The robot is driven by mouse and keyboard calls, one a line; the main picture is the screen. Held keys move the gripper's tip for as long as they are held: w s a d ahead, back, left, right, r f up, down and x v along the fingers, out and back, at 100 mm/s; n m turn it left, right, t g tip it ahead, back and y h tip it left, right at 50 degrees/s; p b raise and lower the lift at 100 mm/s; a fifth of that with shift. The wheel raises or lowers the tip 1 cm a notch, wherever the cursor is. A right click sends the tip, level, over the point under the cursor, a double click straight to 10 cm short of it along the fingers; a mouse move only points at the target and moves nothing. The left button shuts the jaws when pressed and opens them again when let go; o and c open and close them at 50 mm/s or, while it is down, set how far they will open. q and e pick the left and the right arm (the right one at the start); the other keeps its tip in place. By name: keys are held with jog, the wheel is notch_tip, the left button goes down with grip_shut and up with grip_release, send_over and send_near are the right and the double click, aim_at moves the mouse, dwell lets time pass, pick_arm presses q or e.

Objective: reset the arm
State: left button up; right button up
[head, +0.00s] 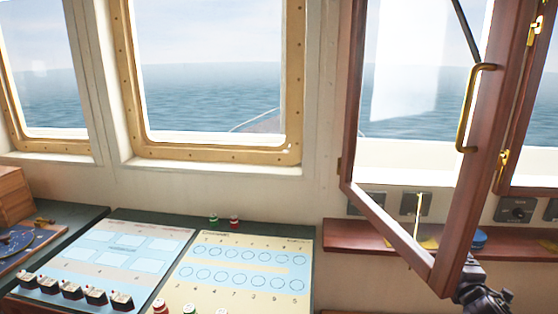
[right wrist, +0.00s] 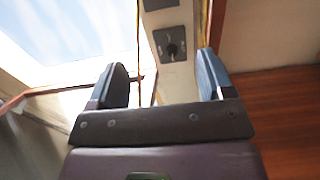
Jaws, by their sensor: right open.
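My right gripper shows in the right wrist view (right wrist: 162,72) with its two blue-grey fingers spread apart and nothing visible between them. Beyond the fingers is a grey panel with a dark knob (right wrist: 172,48). In the head view, a dark part of my right arm shows at the bottom right, by the lower corner of the open wooden window frame (head: 395,237); the frame hides part of it. I cannot tell whether they touch. My left gripper is not in view.
A brass handle (head: 470,105) is on the open frame. A wooden ledge (head: 345,236) runs below the window, with a blue round object (head: 478,238) on it. At left, a console holds a blue chart (head: 118,250) and a yellow chart (head: 240,270), with several small blocks and bottles.

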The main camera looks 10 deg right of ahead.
jog(key=s+a+f+m+g+y, duration=0.1)
jog(key=s+a+f+m+y, duration=0.1)
jog(key=s+a+f+m, duration=0.3)
jog(key=s+a+f+m+g+y, duration=0.1)
jog(key=a+f+m, duration=0.25)
jog(key=a, duration=0.45)
jog(key=s+a+f+m+g+y, duration=0.1)
jog(key=s+a+f+m, duration=0.1)
jog(key=s+a+f, duration=0.3)
jog(key=s+a+f+m+g+y, duration=0.1)
jog(key=s+a+f, duration=0.5)
jog(key=s, duration=0.7)
jog(key=shift+s+a+f+m+g, duration=0.3)
jog(key=shift+a+m+g, duration=0.55)
jog(key=shift+a, duration=0.3)
